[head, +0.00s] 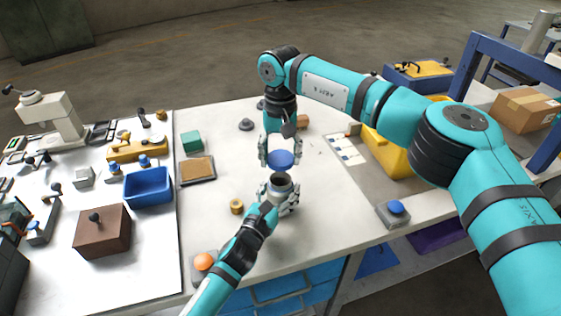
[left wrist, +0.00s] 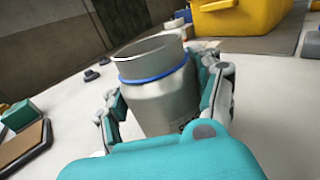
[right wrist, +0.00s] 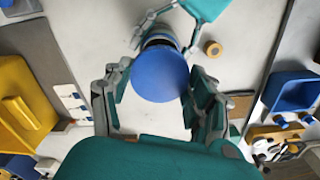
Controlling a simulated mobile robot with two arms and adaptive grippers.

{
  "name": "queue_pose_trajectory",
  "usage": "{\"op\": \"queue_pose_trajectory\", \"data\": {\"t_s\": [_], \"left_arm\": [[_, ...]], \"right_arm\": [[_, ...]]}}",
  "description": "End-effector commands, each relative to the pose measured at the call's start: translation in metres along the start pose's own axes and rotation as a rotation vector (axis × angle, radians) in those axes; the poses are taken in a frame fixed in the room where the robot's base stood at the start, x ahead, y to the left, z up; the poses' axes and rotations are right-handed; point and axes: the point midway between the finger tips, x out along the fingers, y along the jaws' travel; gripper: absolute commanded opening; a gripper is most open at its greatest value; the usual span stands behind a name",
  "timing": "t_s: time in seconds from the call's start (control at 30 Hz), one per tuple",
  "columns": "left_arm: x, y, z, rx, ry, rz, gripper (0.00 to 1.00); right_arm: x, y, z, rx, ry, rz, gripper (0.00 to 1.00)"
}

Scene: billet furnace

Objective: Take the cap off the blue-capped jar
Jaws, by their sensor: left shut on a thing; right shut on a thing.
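The grey metal jar (head: 279,186) is held upright by my left gripper (head: 278,196), whose fingers are closed around its sides. In the left wrist view the jar (left wrist: 158,100) has an open mouth and a thin blue ring below its neck. The blue cap (head: 281,159) is off the jar, between the fingers of my right gripper (head: 280,152), just beyond and above the mouth. In the right wrist view the cap (right wrist: 160,74) fills the space between the fingertips and hides part of the jar behind it.
A brass ring (head: 237,207) lies left of the jar. A brown-topped tray (head: 197,181), a green block (head: 191,140) and a blue bin (head: 148,190) are further left. An orange button (head: 204,262) is near the front edge. The white table (head: 330,205) is clear right of the jar.

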Motion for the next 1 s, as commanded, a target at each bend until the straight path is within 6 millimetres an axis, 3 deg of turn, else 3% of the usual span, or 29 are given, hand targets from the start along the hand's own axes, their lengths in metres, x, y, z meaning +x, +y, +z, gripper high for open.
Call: {"op": "queue_pose_trajectory", "data": {"t_s": [0.13,0.17,0.37,0.73,1.0], "left_arm": [[0.000,0.000,0.000,0.000,-0.001,0.000,0.00],[0.000,0.000,0.000,0.000,-0.001,0.000,0.68],[0.000,0.000,0.000,0.000,-0.001,0.000,0.94],[-0.005,0.000,-0.001,0.001,0.000,0.000,0.95],[-0.055,0.000,-0.002,0.001,0.003,-0.001,0.95]], "right_arm": [[0.000,0.000,0.000,0.000,-0.001,0.000,0.19],[0.000,0.000,0.000,0.000,-0.001,0.000,0.19],[0.000,0.000,0.000,0.000,-0.001,0.000,0.19],[0.001,0.000,0.000,0.000,0.000,0.000,0.19],[0.000,0.000,0.000,0.000,0.000,0.000,0.19]]}}
